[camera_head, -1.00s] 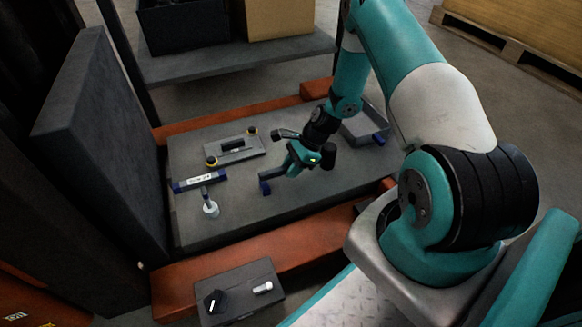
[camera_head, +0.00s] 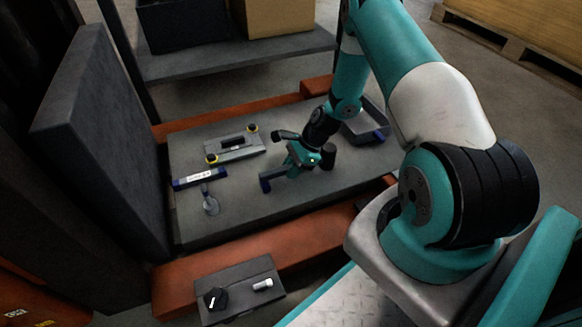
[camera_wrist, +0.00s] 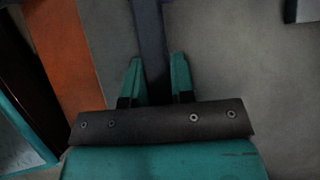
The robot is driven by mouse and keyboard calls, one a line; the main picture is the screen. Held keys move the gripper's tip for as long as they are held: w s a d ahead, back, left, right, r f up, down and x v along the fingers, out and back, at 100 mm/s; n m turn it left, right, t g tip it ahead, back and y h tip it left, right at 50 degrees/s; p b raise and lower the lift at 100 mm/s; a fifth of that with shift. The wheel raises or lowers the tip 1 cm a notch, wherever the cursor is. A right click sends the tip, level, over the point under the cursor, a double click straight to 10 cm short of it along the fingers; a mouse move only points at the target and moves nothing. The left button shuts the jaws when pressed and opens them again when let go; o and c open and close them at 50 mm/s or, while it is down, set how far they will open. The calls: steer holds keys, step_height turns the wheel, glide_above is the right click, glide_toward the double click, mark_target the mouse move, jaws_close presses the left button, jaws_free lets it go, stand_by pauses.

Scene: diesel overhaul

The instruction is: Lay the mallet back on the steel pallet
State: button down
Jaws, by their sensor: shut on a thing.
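My gripper (camera_head: 294,166) is above the right-middle part of the grey steel pallet (camera_head: 240,215) and shut on the mallet (camera_head: 276,178). The mallet's blue part sticks out to the left of the jaws, with a short crosswise blue end. In the wrist view the dark blue bar of the mallet (camera_wrist: 150,40) runs between the two teal fingers (camera_wrist: 154,82) and out of the top edge. A black cylinder (camera_head: 328,157) shows just right of the gripper; I cannot tell whether it belongs to the mallet. Whether the mallet touches the pallet is unclear.
A grey plate with yellow-ringed ends (camera_head: 235,147), a blue-ended bar (camera_head: 200,179) and a small grey item (camera_head: 210,206) lie on the pallet's left. A grey tray (camera_head: 366,128) is at its right. A dark upright slab (camera_head: 95,140) stands left. Pallet front middle is clear.

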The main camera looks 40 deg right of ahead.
steer(key=shift+f, duration=0.4)
steer(key=c, duration=0.9)
jaws_free()
steer(key=p+v, duration=0.8)
steer(key=v, duration=0.9)
steer(key=shift+d+r, duration=0.1)
